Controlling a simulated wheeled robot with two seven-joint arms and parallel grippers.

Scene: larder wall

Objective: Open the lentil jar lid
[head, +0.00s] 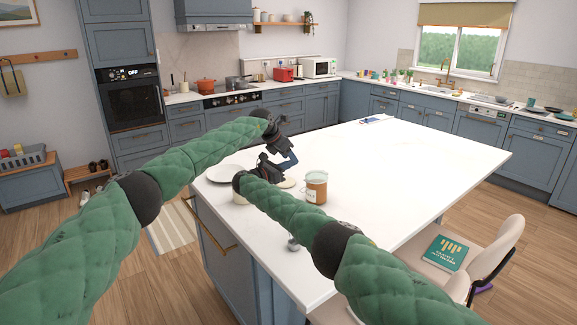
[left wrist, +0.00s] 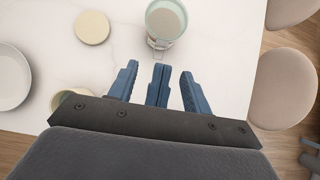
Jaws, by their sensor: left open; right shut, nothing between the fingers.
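The lentil jar (head: 316,188) stands upright on the white island, with brown contents and a pale label. In the left wrist view its round, pale green-rimmed top (left wrist: 166,20) is seen from above, with a small clasp on the near side. I cannot tell whether its lid is shut. My left gripper (head: 287,164) is open above the island, left of the jar and apart from it. Its spread blue fingers (left wrist: 157,78) point towards the jar in the left wrist view. My right gripper is partly hidden in the dark overlap beside the left one.
A white plate (head: 224,174) lies to the left. A cream cup (left wrist: 70,98) and a round cream disc (left wrist: 92,27) are near it. A chair (head: 498,250) with a green book (head: 446,252) stands on the right. The island's far half is mostly clear.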

